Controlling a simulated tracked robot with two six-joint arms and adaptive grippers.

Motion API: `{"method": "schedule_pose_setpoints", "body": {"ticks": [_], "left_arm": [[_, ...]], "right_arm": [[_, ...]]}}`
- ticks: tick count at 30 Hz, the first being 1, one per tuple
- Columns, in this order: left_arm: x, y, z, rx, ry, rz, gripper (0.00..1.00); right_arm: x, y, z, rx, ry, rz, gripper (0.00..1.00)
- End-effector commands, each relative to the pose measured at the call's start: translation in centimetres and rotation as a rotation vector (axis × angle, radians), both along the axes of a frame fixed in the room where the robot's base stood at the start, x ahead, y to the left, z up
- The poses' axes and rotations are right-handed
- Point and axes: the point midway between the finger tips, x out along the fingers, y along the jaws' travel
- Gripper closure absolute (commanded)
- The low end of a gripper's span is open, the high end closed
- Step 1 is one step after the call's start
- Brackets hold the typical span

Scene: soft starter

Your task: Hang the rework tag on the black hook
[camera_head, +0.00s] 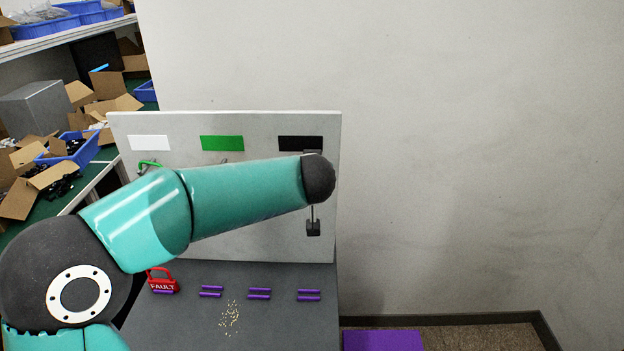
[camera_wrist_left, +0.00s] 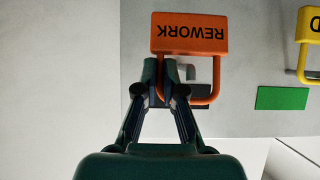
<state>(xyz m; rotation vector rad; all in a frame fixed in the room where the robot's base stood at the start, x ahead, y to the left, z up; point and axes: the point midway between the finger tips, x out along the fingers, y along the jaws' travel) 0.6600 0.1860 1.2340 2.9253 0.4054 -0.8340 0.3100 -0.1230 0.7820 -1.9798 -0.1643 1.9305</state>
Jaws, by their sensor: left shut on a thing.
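The orange rework tag (camera_wrist_left: 190,33) shows in the left wrist view, its lettering upside down in the picture. The black label (camera_head: 300,143) is at the board's upper right. The black hook cannot be made out; the arm's dark end covers the area below that label. My right gripper is not in view.
A yellow tag (camera_wrist_left: 309,25) shows in the wrist view. A red FAULT tag (camera_head: 162,286) stands on the dark table (camera_head: 270,325) near several purple holders (camera_head: 259,293).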

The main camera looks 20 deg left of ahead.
Motion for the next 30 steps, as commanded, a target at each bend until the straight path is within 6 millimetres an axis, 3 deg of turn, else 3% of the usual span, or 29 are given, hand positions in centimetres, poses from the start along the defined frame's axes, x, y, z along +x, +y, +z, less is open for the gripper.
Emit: {"method": "schedule_pose_setpoints", "body": {"ticks": [15,30], "left_arm": [[2.2,0.7,-1.5,0.001,0.0,0.0,1.0],[2.6,0.8,-2.3,0.0,-0.001,0.0,1.0]], "right_arm": [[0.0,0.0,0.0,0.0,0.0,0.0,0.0],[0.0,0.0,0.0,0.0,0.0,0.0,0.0]]}}
